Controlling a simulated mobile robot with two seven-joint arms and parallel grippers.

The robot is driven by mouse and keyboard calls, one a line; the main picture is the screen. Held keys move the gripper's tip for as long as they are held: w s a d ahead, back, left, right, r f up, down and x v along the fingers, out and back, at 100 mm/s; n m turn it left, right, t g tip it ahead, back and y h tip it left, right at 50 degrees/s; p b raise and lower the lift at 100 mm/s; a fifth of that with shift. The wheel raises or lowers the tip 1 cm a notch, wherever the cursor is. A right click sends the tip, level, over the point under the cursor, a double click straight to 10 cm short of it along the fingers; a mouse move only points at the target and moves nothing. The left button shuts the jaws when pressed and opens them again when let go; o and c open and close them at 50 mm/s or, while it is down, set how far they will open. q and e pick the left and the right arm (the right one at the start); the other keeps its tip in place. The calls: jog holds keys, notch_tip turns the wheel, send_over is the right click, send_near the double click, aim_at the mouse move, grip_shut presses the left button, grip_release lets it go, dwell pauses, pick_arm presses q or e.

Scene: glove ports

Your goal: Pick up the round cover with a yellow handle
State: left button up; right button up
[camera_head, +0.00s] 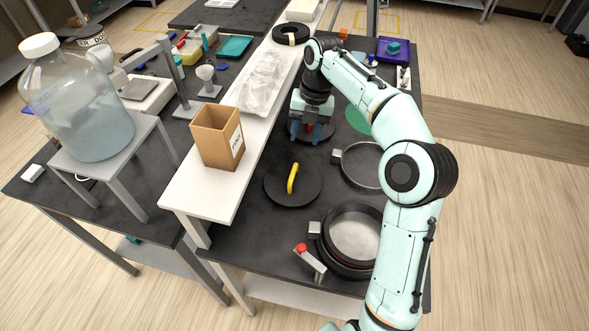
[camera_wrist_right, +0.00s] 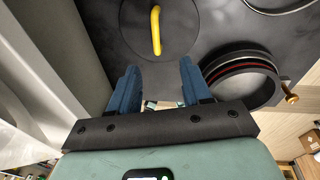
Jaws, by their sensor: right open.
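The round cover (camera_head: 279,196) is a flat black disc with a raised yellow handle (camera_head: 292,178). It lies on the dark table in the middle of the head view. In the right wrist view the yellow handle (camera_wrist_right: 157,30) shows beyond my fingertips, near the top edge. My right gripper (camera_head: 311,132) is behind the cover in the head view, apart from it. In the wrist view my right gripper (camera_wrist_right: 160,78) has its blue fingers spread with nothing held between them. My left gripper is not in view.
A ring port (camera_head: 354,234) with a clamp and red-knobbed lever (camera_head: 302,248) stands in front right of the cover. A thinner ring (camera_head: 362,165) lies right. A white raised shelf (camera_head: 194,192) runs along the left, bearing a cardboard box (camera_head: 217,137). A dark disc partly shows under my gripper.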

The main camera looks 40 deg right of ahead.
jog(key=b, duration=0.2)
send_over(293, 172)
jog(key=d, duration=0.1)
notch_tip(293, 172, down, 8)
jog(key=f, duration=0.5)
jog(key=shift+s+a, duration=0.1)
jog(key=shift+a, duration=0.3)
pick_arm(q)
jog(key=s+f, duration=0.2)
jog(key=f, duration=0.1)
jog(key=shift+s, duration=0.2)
pick_arm(e)
grip_shut()
jog(key=shift+r, duration=0.1)
